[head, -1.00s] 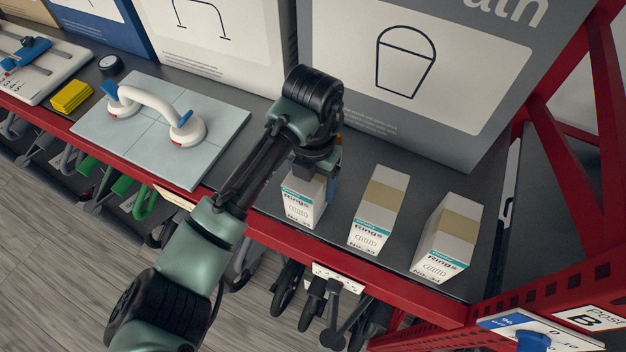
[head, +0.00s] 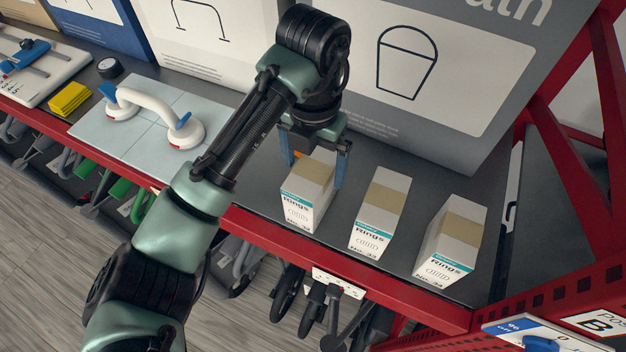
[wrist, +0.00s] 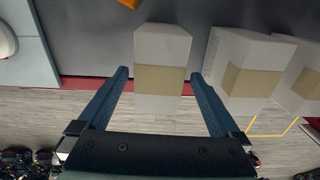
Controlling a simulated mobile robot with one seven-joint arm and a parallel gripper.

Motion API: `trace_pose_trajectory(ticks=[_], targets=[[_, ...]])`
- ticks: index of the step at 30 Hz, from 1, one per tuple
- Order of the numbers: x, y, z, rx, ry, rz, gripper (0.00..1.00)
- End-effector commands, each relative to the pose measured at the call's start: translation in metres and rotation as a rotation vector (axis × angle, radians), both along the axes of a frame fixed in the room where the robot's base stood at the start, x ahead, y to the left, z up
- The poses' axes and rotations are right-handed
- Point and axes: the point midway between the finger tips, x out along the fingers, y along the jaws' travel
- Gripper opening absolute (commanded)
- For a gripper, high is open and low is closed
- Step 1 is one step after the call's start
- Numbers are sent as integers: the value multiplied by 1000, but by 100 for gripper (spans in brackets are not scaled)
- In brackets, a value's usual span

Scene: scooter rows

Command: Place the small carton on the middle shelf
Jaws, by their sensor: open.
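Three similar small white cartons with tan bands and "Rings" labels stand in a row on the dark shelf (head: 262,178): a left one (head: 309,186), a middle one (head: 379,213) and a right one (head: 450,240). My gripper (head: 315,172) is open above the left carton, fingers pointing down at either side of its top. In the wrist view the left carton (wrist: 161,62) lies between the open fingers (wrist: 160,85), with a gap on both sides. The middle carton (wrist: 246,68) is just right of the right finger.
A tiled board with a white suction-cup handle (head: 150,108) lies to the left, with a yellow block (head: 70,98) beyond it. A large grey bucket panel (head: 410,75) stands behind the cartons. Red rack uprights (head: 575,150) stand at the right.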

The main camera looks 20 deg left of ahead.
Motion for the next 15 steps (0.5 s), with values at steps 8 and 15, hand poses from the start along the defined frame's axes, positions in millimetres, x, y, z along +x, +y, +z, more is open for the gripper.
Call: trace_pose_trajectory(ticks=[8, 15], targets=[[0, 2, 42, 4, 1, 1, 100], [-1, 1, 49, 1, 2, 2, 100]])
